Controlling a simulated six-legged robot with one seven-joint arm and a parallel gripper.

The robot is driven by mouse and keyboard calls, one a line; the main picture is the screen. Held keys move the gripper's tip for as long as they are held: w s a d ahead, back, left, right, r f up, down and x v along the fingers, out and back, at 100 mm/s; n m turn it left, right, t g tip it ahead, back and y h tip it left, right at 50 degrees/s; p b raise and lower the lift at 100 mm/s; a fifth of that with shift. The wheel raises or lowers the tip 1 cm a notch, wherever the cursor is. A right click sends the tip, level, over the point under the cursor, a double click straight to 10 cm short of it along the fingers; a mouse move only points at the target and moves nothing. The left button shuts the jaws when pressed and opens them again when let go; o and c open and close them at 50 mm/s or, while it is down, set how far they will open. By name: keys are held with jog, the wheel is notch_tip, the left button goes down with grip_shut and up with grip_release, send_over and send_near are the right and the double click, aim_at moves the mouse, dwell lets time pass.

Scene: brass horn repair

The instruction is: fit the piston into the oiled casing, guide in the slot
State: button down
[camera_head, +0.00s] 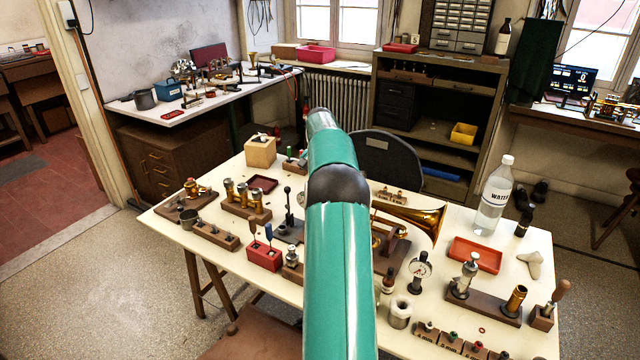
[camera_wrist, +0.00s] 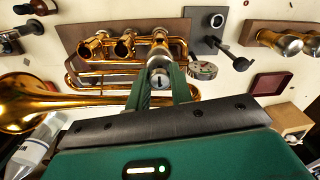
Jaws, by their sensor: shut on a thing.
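The brass horn shows in the wrist view with its flared bell (camera_wrist: 22,104) at the left and three upright valve casings in a row. The left casing (camera_wrist: 92,47) and middle casing (camera_wrist: 125,46) show round tops. My gripper (camera_wrist: 160,82) is shut on a silvery piston (camera_wrist: 159,73), just in front of the right-hand casing (camera_wrist: 160,42) in the picture. That casing is partly hidden by the piston. I cannot tell whether they touch, nor see the guide or slot. In the head view my arm hides the gripper and most of the horn; its bell (camera_head: 425,222) shows to the right.
The horn rests by a brown wooden board (camera_wrist: 75,34). A dark stand (camera_wrist: 215,45) is close on the right. In the head view a water bottle (camera_head: 494,196) and a red tray (camera_head: 475,254) stand right of the bell. A red block with tools (camera_head: 263,256) is left of my arm.

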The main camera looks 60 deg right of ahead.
jog(key=shift+f, duration=0.6)
jog(key=shift+f, duration=0.35)
jog(key=shift+f, duration=1.3)
jog(key=c, duration=1.2)
grip_release()
jog(key=shift+f, duration=0.1)
jog(key=shift+o, duration=0.2)
notch_tip(320, 180, up, 14)
jog(key=shift+f, duration=0.1)
